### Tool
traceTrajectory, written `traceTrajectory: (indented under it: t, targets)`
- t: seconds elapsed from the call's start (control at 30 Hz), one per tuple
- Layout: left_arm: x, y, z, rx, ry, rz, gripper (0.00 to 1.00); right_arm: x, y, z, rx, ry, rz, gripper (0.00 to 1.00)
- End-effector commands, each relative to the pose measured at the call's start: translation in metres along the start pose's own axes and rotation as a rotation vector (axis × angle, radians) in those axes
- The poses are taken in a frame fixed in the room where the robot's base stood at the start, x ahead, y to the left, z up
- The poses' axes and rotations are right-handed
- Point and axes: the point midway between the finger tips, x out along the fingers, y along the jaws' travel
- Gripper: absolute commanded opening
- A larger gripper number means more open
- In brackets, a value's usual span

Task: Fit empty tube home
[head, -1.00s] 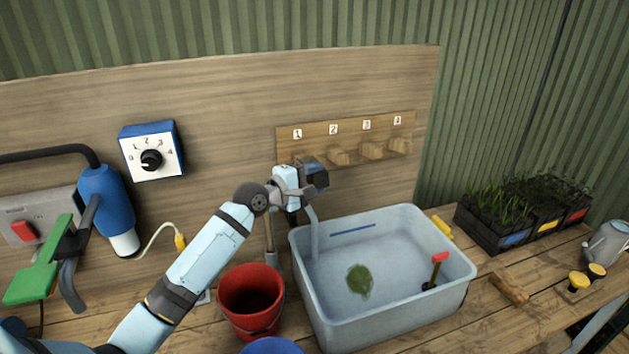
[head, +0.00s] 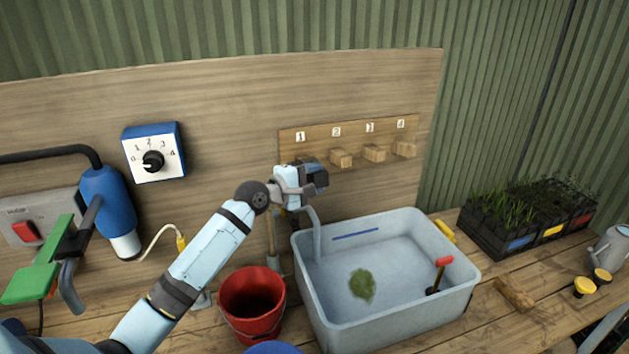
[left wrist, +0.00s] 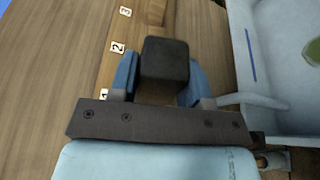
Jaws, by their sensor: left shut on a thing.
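My left gripper (head: 311,176) is in front of the left end of the numbered wooden rail (head: 291,136), below label 1. It is shut on a dark square tube (head: 321,174). In the left wrist view the tube (left wrist: 165,58) sits between the two blue fingers of the gripper (left wrist: 163,78); its square dark face shows. The wooden pegs under labels 2 (head: 341,158), 3 (head: 375,153) and 4 (head: 405,149) are bare. The place under label 1 is hidden by my gripper, so I cannot tell whether the tube touches a peg there. My right gripper is not in view.
A grey tub (head: 385,318) stands below the rail, with a pale bent pipe (head: 316,235) at its left corner. A red bucket (head: 252,298) stands left of it. Black crates of seedlings (head: 490,238) are at right. A dial box (head: 153,152) is on the board.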

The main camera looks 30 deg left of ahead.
Motion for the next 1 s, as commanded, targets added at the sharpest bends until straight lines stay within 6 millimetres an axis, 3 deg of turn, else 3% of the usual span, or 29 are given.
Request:
traceTrajectory:
  t: [1.0]
  targets:
    - [0.005, 0.001, -0.015, 0.001, 0.001, 0.0, 0.21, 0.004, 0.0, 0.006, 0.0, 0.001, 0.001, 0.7]
